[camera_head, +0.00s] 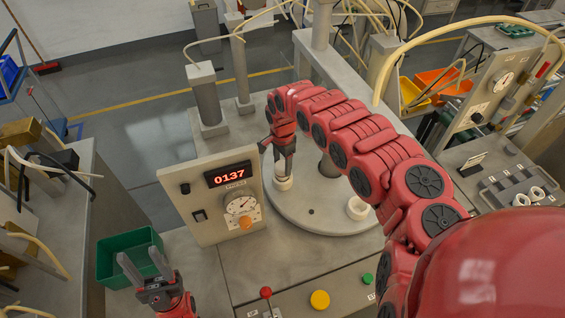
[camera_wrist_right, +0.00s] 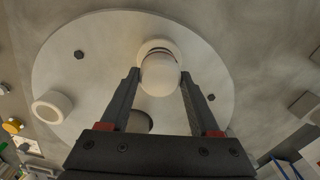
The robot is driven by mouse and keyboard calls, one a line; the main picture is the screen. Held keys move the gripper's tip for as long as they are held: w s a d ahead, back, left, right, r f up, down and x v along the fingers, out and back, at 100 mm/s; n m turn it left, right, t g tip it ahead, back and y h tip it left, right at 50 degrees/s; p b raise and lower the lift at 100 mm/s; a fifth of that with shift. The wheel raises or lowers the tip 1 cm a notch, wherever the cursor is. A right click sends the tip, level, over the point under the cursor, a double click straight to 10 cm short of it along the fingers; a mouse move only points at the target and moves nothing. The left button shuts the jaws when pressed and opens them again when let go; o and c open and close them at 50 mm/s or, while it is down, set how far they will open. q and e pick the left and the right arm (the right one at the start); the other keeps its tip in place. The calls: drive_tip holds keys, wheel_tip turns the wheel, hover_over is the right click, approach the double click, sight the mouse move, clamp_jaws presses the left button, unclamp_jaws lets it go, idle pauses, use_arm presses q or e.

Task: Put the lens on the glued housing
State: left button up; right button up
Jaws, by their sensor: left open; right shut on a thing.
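My right gripper (camera_head: 283,168) is over the far left part of the round turntable (camera_head: 318,216). In the right wrist view its fingers are shut on the lens (camera_wrist_right: 160,77), a white dome. Just beyond the lens is a white ring-shaped housing (camera_wrist_right: 153,44) on the turntable, partly hidden by the lens. That housing also shows under the fingers in the head view (camera_head: 283,184). I cannot tell whether lens and housing touch. A second white housing (camera_head: 357,208) stands on the turntable's right side. My left gripper (camera_head: 142,258) is open and empty.
A panel (camera_head: 180,203) with a red 0137 display and a dial stands left of the turntable. A green bin (camera_head: 112,268) is beside my left gripper. A yellow button (camera_head: 320,299) is at the front. A grey tray (camera_head: 490,195) with white rings is at right.

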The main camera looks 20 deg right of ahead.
drive_tip(key=shift+f, duration=0.15)
idle(0.6)
drive_tip(key=o, duration=1.4)
drive_tip(key=shift+c, duration=0.2)
drive_tip(key=shift+o, duration=0.2)
drive_tip(key=shift+r+p, duration=2.15)
drive_tip(key=shift+r, duration=0.7)
drive_tip(key=shift+r+p, duration=0.6)
drive_tip(key=shift+r, duration=0.6)
